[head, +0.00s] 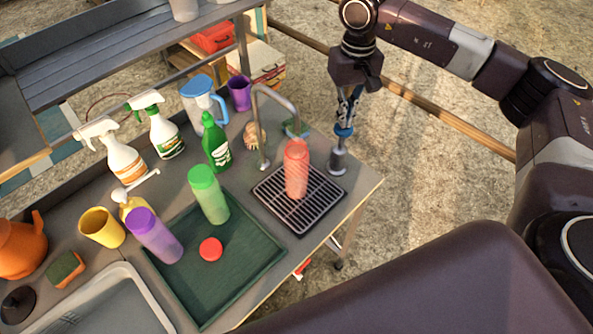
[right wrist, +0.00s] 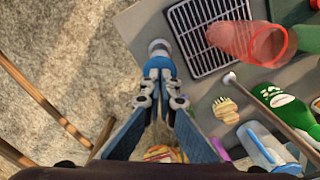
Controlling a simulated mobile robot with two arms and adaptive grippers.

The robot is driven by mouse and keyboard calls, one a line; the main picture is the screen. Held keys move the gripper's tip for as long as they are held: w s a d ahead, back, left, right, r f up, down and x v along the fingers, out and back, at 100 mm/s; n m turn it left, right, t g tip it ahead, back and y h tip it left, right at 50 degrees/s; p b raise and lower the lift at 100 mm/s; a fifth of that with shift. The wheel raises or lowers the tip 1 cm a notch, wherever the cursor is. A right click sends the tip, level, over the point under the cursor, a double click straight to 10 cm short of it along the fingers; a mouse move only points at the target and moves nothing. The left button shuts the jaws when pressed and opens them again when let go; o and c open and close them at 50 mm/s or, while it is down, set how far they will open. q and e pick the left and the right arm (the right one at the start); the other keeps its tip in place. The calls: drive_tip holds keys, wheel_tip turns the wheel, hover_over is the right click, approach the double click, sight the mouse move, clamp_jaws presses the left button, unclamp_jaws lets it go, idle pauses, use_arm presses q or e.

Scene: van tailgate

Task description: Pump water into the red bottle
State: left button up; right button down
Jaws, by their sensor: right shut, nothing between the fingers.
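The translucent red bottle (head: 297,170) stands upright on the black drain grate (head: 285,215), under the end of the curved metal tap (head: 262,125). In the right wrist view the red bottle (right wrist: 232,42) shows an open round mouth. A red cap (head: 210,249) lies on the green tray (head: 240,265). The short silver pump (head: 338,162) stands right of the grate at the counter's edge. My right gripper (head: 344,130) points down directly above the pump, fingers shut and empty. The fingertips are at the pump's top (right wrist: 158,47); I cannot tell whether they touch. My left gripper is out of view.
A green bottle (head: 208,195) and a purple bottle (head: 155,236) are on the tray. Behind are a green soap bottle (head: 215,145), a brush (head: 254,136), spray bottles (head: 156,128) and a blue-lidded jug (head: 202,103). Right of the counter is open ground.

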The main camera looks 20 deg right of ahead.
sight(343, 131)
drive_tip(key=shift+f, duration=0.15)
drive_tip(key=shift+s+f+b, duration=0.1)
drive_tip(key=shift+f+b, duration=1.9)
drive_tip(key=shift+f, duration=0.3)
drive_tip(key=shift+r, duration=0.1)
drive_tip(key=shift+r+p, duration=1.35)
drive_tip(key=shift+r, duration=1)
